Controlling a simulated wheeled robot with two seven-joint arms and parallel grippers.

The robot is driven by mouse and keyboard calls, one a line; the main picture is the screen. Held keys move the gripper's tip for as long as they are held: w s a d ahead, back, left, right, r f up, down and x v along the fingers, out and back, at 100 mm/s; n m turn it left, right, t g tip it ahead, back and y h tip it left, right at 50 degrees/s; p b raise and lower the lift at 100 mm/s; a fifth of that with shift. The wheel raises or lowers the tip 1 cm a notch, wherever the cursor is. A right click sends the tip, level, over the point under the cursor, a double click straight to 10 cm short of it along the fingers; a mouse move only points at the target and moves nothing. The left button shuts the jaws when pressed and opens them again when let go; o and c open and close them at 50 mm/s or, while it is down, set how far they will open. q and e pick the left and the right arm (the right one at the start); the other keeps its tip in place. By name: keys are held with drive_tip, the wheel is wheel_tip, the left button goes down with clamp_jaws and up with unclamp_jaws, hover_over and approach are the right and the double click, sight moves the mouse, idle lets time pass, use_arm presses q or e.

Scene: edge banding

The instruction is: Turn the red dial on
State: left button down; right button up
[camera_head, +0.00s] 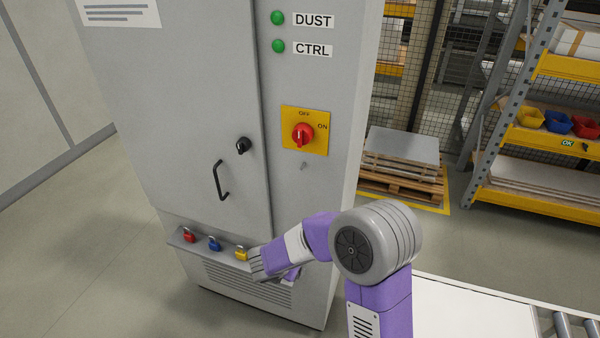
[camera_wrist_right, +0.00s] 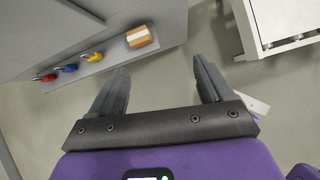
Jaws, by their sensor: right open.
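The red dial (camera_head: 303,135) sits on a yellow plate (camera_head: 318,148) on the grey cabinet's front. The plate reads OFF at the top and ON at the right. The dial's grip stands about upright, in line with OFF. My right gripper (camera_head: 270,264) is below the dial, low in front of the cabinet by the ledge, and apart from the dial. In the right wrist view my right gripper (camera_wrist_right: 160,68) has its fingers spread with nothing between them. The dial is not in the wrist view. My left gripper is in neither view.
A ledge (camera_head: 178,236) holds red (camera_head: 190,237), blue (camera_head: 215,244) and yellow (camera_head: 241,254) padlocks. An orange-brown box (camera_wrist_right: 139,36) sits beside them. A black door handle (camera_head: 220,181) and knob (camera_head: 243,146) are left of the dial. Two green lamps (camera_head: 278,46) are above it.

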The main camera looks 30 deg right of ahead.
drive_tip(key=w+d+r+n+t+h, duration=0.2)
drive_tip(key=w+r, duration=0.1)
drive_tip(key=r, duration=0.5)
drive_tip(key=w+d+r+n+t+h, duration=0.2)
drive_tip(key=w+r+t, duration=0.1)
drive_tip(key=r, duration=0.5)
drive_tip(key=n+t+h+p, duration=0.1)
drive_tip(key=t+h, duration=0.3)
approach(300, 138)
drive_tip(key=x, duration=0.3)
drive_tip(key=shift+n, duration=0.3)
drive_tip(key=x, duration=0.7)
drive_tip(key=shift+w+p, duration=0.1)
drive_tip(key=shift+p, duration=0.25)
drive_tip(key=shift+f, duration=0.1)
